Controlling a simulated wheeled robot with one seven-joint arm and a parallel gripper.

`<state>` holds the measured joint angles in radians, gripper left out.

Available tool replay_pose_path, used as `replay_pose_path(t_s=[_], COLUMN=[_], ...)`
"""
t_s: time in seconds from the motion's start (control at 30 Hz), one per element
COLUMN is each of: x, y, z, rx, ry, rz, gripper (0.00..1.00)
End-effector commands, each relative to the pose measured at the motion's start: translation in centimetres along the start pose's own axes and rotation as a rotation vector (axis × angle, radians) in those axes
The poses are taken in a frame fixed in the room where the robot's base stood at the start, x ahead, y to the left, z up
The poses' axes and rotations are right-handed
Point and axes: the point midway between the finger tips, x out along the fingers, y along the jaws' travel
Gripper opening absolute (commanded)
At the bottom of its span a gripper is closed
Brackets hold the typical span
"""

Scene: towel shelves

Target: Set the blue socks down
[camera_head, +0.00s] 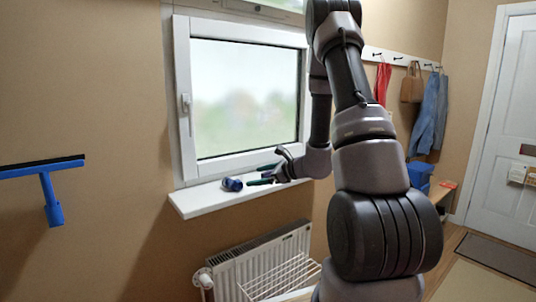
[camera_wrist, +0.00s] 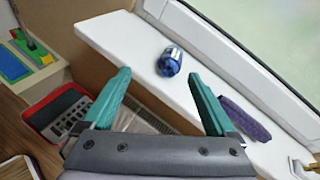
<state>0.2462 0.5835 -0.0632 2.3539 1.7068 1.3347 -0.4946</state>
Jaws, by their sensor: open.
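The blue socks (camera_head: 232,184) lie rolled up on the white windowsill (camera_head: 205,201), near its left end. In the wrist view the blue socks (camera_wrist: 169,62) rest on the sill (camera_wrist: 145,35) beyond my fingertips, with a lighter patch at one end. My gripper (camera_wrist: 158,76) is open, its two green fingers spread wide with nothing between them. The socks are ahead of the fingers and apart from them. In the head view my gripper (camera_head: 264,175) is just right of the socks, low over the sill, partly hidden by its own wrist.
A dark purple-blue item (camera_wrist: 245,118) lies on the sill beside my right finger. The closed window (camera_head: 245,100) rises behind the sill. A radiator (camera_head: 260,258) with a white wire rack (camera_head: 280,277) is below. A blue squeegee (camera_head: 45,180) shows at left.

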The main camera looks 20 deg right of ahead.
Motion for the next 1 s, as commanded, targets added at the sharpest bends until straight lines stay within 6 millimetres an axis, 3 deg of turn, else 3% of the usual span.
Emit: replay_pose_path(t_s=[0.03, 0.2, 0.3, 0.4, 0.53, 0.67, 0.8, 1.0], x=[-0.5, -4.0, -6.9, -10.3, -14.9, -19.5, -24.0, -28.1], y=[0.6, 5.3, 8.3, 11.0, 13.5, 14.6, 14.4, 13.3], z=[2.6, 11.3, 14.8, 17.2, 18.8, 19.4, 19.7, 20.2], rx=[-0.058, -0.334, -0.523, -0.725, -0.997, -1.277, -1.549, -1.783], ry=[-0.026, -0.083, -0.084, -0.06, 0.008, 0.116, 0.259, 0.419], rz=[0.042, 0.26, 0.38, 0.479, 0.575, 0.626, 0.628, 0.592], gripper=[0.92, 0.92, 0.92, 0.92, 0.92, 0.92, 0.92, 0.92])
